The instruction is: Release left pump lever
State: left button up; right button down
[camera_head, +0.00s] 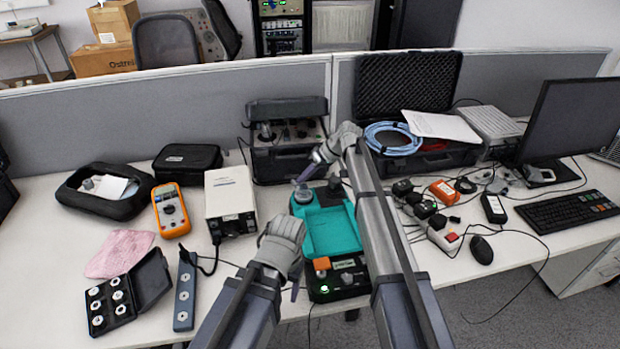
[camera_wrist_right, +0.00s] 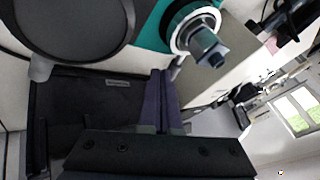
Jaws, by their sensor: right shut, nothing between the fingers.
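A teal device (camera_head: 330,232) with a black base stands on the desk in the head view. A round grey fitting (camera_head: 303,196) is at its far left corner; the right wrist view shows a grey knob on a white ring (camera_wrist_right: 207,46) on teal. I cannot tell which part is the left pump lever. My right gripper (camera_head: 308,174) is shut and empty, just above and behind that fitting; its purple fingers (camera_wrist_right: 166,100) lie together in the wrist view. My left gripper (camera_head: 294,288) is at the device's near left side, mostly hidden by its own wrist.
A white box (camera_head: 231,196) and an orange multimeter (camera_head: 171,211) stand left of the device. A black case (camera_head: 283,161) is behind it. Chargers and cables (camera_head: 425,208) lie to the right. An open black tool case (camera_head: 118,303) and a pink cloth (camera_head: 119,254) lie at front left.

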jog(key=shift+s+a+n+g, duration=0.35)
jog(key=shift+a+n, duration=0.15)
jog(key=shift+a, duration=0.25)
jog(key=shift+s+a+n+g, duration=0.3)
jog(key=shift+a+n, duration=0.2)
jog(key=shift+a, duration=0.2)
jog(key=shift+s+a+n+g, duration=0.3)
jog(key=shift+a+n, duration=0.2)
jog(key=shift+a, duration=0.25)
jog(key=shift+s+a, duration=0.1)
jog(key=shift+a, duration=0.1)
